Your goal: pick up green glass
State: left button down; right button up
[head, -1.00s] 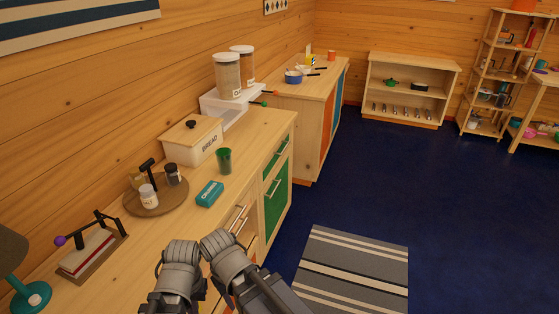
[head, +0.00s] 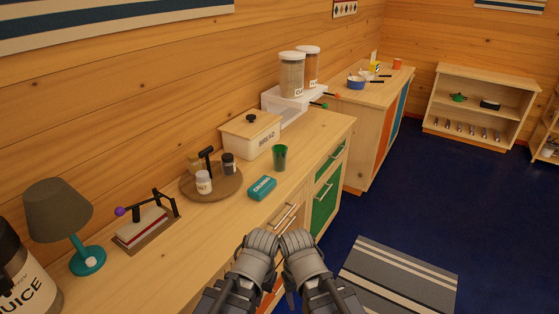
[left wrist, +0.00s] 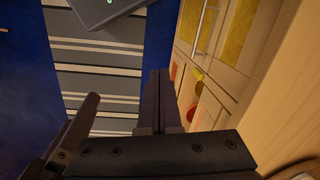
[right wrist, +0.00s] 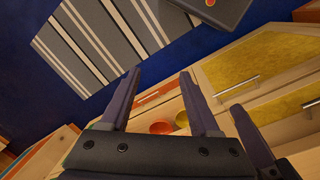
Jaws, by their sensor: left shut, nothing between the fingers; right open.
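The green glass (head: 279,157) stands upright on the wooden counter in the head view, just right of the bread box and behind a small teal box. Nothing holds it. My left gripper (left wrist: 160,75) is shut and empty in the left wrist view, pointing down past the cabinet fronts. My right gripper (right wrist: 160,78) is open and empty in the right wrist view. In the head view both arms are folded close together at the counter's front edge, well short of the glass. The glass does not show in either wrist view.
The teal box (head: 262,188), bread box (head: 250,136) and round tray (head: 224,189) with shakers surround the glass. A white shelf (head: 293,104) with canisters stands behind. A lamp (head: 58,212) stands left. Blue floor (head: 385,205) lies open to the right.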

aim_at(280, 151)
jog(key=i+l, duration=0.25)
jog(key=l, duration=0.15)
jog(key=i+l+u, duration=0.1)
jog(key=i+l, duration=0.15)
jog(key=l, duration=0.15)
jog(key=i+l, duration=0.2)
jog(key=l, duration=0.2)
jog(key=i+l+u, duration=0.1)
jog(key=i+l, duration=0.15)
jog(key=l, duration=0.15)
